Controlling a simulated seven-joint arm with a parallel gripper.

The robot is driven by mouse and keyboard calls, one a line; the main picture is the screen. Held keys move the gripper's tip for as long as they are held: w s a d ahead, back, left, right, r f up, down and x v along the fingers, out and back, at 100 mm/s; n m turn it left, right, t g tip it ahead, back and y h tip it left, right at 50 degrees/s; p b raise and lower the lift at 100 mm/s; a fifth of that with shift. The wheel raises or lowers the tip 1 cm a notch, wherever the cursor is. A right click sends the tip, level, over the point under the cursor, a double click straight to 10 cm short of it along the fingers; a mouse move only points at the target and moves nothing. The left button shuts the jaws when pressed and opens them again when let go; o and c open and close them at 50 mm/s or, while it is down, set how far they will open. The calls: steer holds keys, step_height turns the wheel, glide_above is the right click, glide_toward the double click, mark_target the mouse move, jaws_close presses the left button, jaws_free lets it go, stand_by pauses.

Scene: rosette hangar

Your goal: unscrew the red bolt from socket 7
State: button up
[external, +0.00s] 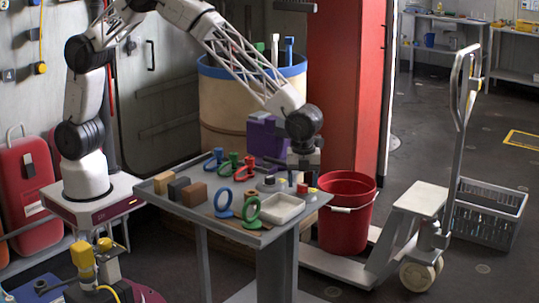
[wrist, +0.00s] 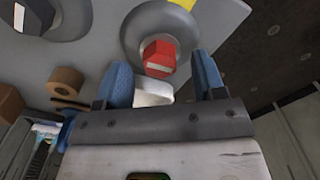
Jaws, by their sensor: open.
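The red bolt (wrist: 159,57) has a hexagonal head and sits in a round grey socket (wrist: 128,38) in the wrist view. It also shows small in the external view (external: 302,189), on the right part of the table. No socket number is readable. My gripper (wrist: 163,78) is open, with its two blue fingertips apart. The bolt head appears between and just beyond the fingertips in the wrist view; I cannot tell whether they touch it. In the external view my gripper (external: 303,172) is above the sockets, pointing down.
A white tray (external: 282,208), coloured rings on stands (external: 223,203) and several blocks (external: 194,194) share the table (external: 160,203). A purple object (external: 265,140) stands close behind my gripper.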

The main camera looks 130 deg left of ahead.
steer(key=shift+f, duration=0.6)
jaws_close()
steer(key=shift+n, duration=0.3)
steer(key=n, duration=0.9)
stand_by(0.4)
